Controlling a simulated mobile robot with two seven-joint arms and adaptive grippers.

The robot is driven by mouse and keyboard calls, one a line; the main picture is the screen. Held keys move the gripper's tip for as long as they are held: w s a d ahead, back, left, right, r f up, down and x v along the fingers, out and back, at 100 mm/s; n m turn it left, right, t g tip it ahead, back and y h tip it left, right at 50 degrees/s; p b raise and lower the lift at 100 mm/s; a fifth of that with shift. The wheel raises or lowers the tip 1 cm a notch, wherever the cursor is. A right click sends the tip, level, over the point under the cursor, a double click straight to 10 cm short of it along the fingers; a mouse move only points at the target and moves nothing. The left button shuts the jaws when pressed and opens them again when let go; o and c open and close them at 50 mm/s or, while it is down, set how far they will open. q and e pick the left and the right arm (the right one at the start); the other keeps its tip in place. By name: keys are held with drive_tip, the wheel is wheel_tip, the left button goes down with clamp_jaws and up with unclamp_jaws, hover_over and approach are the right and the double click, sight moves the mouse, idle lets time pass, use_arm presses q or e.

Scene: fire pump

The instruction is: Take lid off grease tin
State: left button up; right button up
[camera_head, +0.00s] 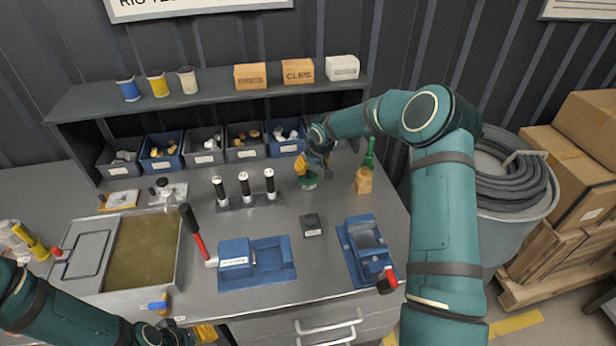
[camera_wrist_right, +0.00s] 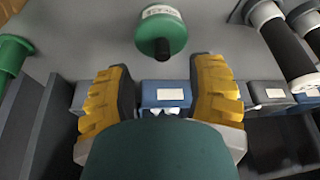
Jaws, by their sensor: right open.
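The green grease tin (camera_head: 309,182) stands on the grey bench, right of the middle. In the right wrist view the tin (camera_wrist_right: 161,30) is green with a pale label and a dark knob pointing toward my gripper; its lid appears to be on. My right gripper (camera_head: 302,168) is just above and beside the tin. In the wrist view its yellow fingers (camera_wrist_right: 163,78) are spread apart with nothing between them, and the tin lies beyond the tips. My left gripper (camera_head: 204,333) is at the bottom edge, partly cut off, so its opening cannot be judged.
A green brush in a wooden block (camera_head: 364,179) stands right of the tin. White-capped black cylinders (camera_head: 245,187) stand left. Parts bins (camera_head: 245,141) line the back under a shelf (camera_head: 215,97). A small dark block (camera_head: 312,224) and blue fixtures (camera_head: 366,250) lie in front.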

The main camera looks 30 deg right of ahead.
sight(308, 172)
drive_tip(key=shift+x, duration=2.6)
drive_tip(key=shift+o, duration=0.3)
drive_tip(key=shift+w+a, duration=0.1)
drive_tip(key=shift+a, duration=0.05)
clamp_jaws()
